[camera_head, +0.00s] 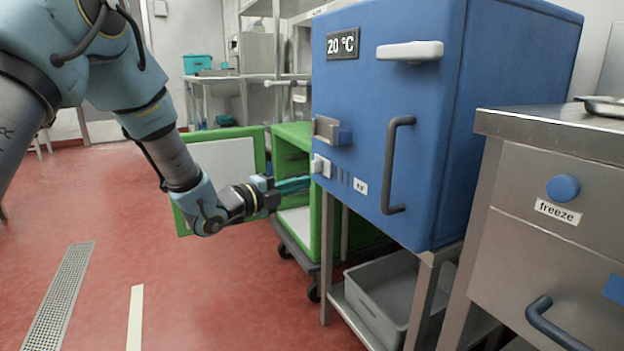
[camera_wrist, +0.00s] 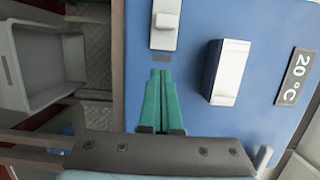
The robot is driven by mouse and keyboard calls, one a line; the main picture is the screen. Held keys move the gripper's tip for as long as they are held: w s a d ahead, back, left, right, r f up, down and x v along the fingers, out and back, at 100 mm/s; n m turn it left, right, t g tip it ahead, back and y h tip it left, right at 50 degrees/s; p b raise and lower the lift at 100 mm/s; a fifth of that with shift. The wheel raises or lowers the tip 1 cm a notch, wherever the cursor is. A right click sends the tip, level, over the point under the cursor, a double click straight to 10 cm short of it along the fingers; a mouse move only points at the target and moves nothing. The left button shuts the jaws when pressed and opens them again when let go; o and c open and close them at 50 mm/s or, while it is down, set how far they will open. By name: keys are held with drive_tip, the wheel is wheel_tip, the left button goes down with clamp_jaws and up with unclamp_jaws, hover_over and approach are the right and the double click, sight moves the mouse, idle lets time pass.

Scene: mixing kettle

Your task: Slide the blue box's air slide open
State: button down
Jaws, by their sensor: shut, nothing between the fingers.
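The blue box (camera_head: 352,85) stands on a metal frame. Its air slide is a small white knob plate (camera_head: 320,166) low on the front, near the left edge; dark vent slots and a small label (camera_head: 361,188) lie to its right. In the wrist view the slide (camera_wrist: 165,25) is at the top, with a dark slot just below it. My gripper (camera_head: 308,183) is shut and empty, with teal fingers. In the wrist view its fingertips (camera_wrist: 160,72) point at the slide, below the dark slot. Whether the fingertips touch the box cannot be told.
A grey latch (camera_head: 326,130) sits just above the slide; it also shows in the wrist view (camera_wrist: 228,72). A dark door handle (camera_head: 396,165) and white handle (camera_head: 410,51) project from the box. A green open cabinet (camera_head: 290,138) stands behind my gripper. A grey bin (camera_head: 385,300) is below.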

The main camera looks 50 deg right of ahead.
drive_tip(key=shift+w+a, duration=0.15)
drive_tip(key=shift+a, duration=0.9)
drive_tip(key=shift+w+a, duration=0.1)
drive_tip(key=shift+a, duration=0.9)
drive_tip(key=w+a+f+n+t+y, duration=0.2)
drive_tip(key=w+a+n+t+y, duration=0.4)
drive_tip(key=w+a+n, duration=0.6)
drive_tip(key=w+a+f+n+t+y, duration=0.1)
drive_tip(key=w+a+n+t+y, duration=0.2)
drive_tip(key=a, duration=0.5)
drive_tip(key=w+a+f+n+t+y, duration=0.1)
drive_tip(key=w+a+f+n+y, duration=0.1)
drive_tip(key=w+a+n, duration=0.45)
drive_tip(key=s+a+f+n+g+y, duration=0.1)
drive_tip(key=s+a+n+y, duration=0.2)
drive_tip(key=a, duration=0.6)
drive_tip(key=s+a+f+n+g+y, duration=0.1)
drive_tip(key=s+a+n+y, duration=0.15)
drive_tip(key=a, duration=0.55)
drive_tip(key=s+a+n+g+y, duration=0.1)
drive_tip(key=s+a+n+g, duration=0.3)
drive_tip(key=s+a+n, duration=0.7)
wheel_tip(320, 180, up, 33)
drive_tip(key=d+m+p, duration=0.1)
drive_tip(key=p, duration=3.3)
drive_tip(key=shift+s+d+m, duration=0.2)
drive_tip(key=shift+s+m, duration=0.1)
drive_tip(key=shift+m, duration=0.1)
